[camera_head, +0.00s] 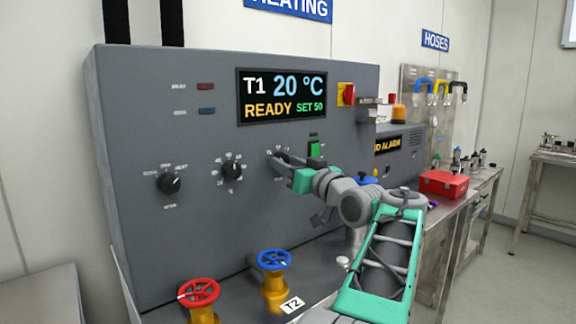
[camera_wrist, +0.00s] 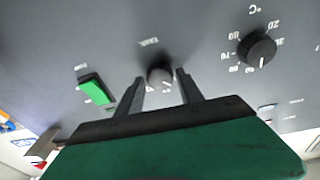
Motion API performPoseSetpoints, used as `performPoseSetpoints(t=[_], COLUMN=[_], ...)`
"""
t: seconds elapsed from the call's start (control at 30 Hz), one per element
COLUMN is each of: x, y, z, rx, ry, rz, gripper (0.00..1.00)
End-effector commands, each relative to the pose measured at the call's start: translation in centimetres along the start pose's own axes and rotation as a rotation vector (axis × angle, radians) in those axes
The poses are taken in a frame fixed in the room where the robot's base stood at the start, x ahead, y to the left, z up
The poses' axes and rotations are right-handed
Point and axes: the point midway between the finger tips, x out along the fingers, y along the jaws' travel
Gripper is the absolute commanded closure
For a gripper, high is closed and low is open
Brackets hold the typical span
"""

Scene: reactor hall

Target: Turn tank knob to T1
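The tank knob (camera_wrist: 160,75) is a small round dark knob with a grey face on the grey panel, with a label reading TANK beside it. My gripper (camera_wrist: 160,78) is open, one finger on each side of the knob, with a small gap showing on both sides. I cannot tell how far the fingers reach along it. In the head view my gripper (camera_head: 286,163) is at the panel and partly covers the knob (camera_head: 280,156). The display (camera_head: 282,97) reads T1, 20 °C, READY, SET 50.
The temperature knob (camera_head: 232,170) and another black knob (camera_head: 169,183) sit left of my gripper. A green switch (camera_head: 314,147) is close above right. A red valve wheel (camera_head: 199,292) and a blue valve wheel (camera_head: 274,259) stand below. A red box (camera_head: 443,183) is on the right bench.

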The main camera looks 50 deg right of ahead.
Motion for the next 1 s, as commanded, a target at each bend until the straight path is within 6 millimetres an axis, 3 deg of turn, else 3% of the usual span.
performPoseSetpoints(t=[0.13,0.43,0.8,1.0], x=[0.0,-0.4,-7.0,-7.9], y=[0.0,0.1,0.1,0.0], z=[0.0,0.1,0.1,0.1], rx=[0.001,0.002,0.001,0.002], ry=[0.0,0.0,0.0,-0.001], rz=[0.0,0.002,0.003,-0.001], gripper=[0.43,0.42,0.42,0.42])
